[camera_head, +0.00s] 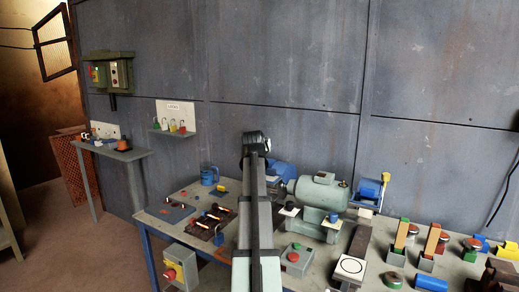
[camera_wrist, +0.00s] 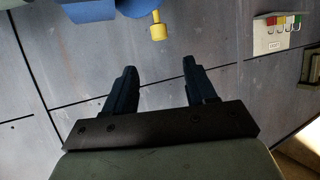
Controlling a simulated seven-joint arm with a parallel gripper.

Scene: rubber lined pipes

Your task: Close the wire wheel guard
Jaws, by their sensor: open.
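A grey-green bench grinder (camera_head: 320,192) stands on the bench. A blue guard (camera_head: 370,190) with a yellow upright piece (camera_head: 385,184) is at its right end. Another blue part (camera_head: 284,171) at its left end is partly hidden by my arm. Which one covers the wire wheel I cannot tell. In the wrist view, a blue part (camera_wrist: 90,10) with a yellow knob (camera_wrist: 158,30) shows at the top edge, cut off by the frame. My gripper (camera_wrist: 160,80) is open and empty, with the knob beyond its fingertips and apart from them.
The wrist view looks tilted against the wall, with a padlock board (camera_wrist: 275,36) at right. The bench (camera_head: 395,272) also carries a blue mug (camera_head: 209,175), a red button box (camera_head: 296,258) and several coloured blocks.

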